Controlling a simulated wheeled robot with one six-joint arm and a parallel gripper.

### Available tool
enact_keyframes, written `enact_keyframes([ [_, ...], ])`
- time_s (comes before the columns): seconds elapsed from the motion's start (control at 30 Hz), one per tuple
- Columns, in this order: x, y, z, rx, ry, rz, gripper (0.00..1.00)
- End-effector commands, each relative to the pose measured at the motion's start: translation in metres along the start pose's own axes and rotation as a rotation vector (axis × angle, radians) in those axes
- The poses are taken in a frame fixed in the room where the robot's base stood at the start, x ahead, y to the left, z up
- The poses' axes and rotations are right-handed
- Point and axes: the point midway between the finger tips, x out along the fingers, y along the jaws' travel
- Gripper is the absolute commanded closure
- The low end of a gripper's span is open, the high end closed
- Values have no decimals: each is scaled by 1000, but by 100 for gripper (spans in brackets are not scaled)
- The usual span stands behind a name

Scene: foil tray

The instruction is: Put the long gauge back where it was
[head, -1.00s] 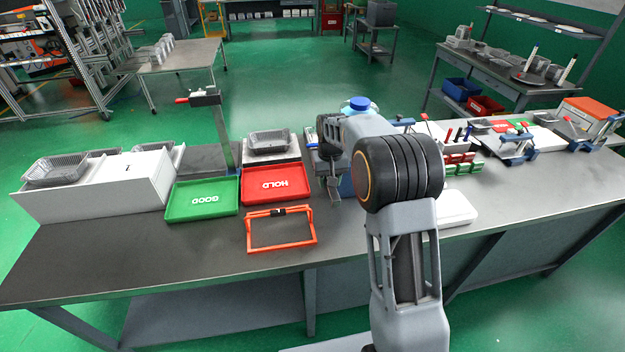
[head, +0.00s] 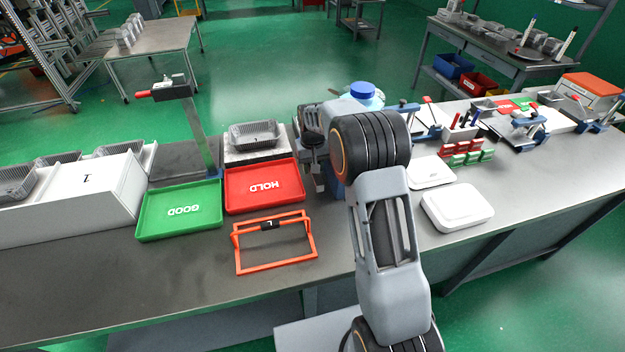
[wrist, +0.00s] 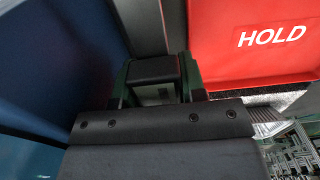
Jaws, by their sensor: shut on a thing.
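My gripper (head: 319,184) is just right of the red HOLD tray, low over the bench and beside a blue container. In the wrist view my gripper (wrist: 152,92) is shut on a small dark block (wrist: 152,70) with a pale part below it. This looks like the grip of the long gauge; the rest of it is hidden by my gripper and arm. An orange open frame (head: 277,266) with a black tag marked in white, seemingly L, stands on the bench in front of the HOLD tray. No gauge shows lying on that frame.
The red HOLD tray (head: 238,205) and green GOOD tray (head: 150,229) lie side by side. A blue container (wrist: 50,60) stands close by my gripper. A foil tray (head: 253,134) sits behind HOLD. White pads (head: 457,207) lie to the right. The bench front-left is bare.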

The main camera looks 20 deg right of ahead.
Motion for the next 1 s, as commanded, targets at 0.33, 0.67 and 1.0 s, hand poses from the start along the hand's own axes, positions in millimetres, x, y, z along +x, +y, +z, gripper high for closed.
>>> enact_keyframes([
  [0.33,31,2,0,3,1,0,94],
  [0.67,64,2,0,3,-1,0,94],
  [1.0,70,2,0,3,1,0,94],
])
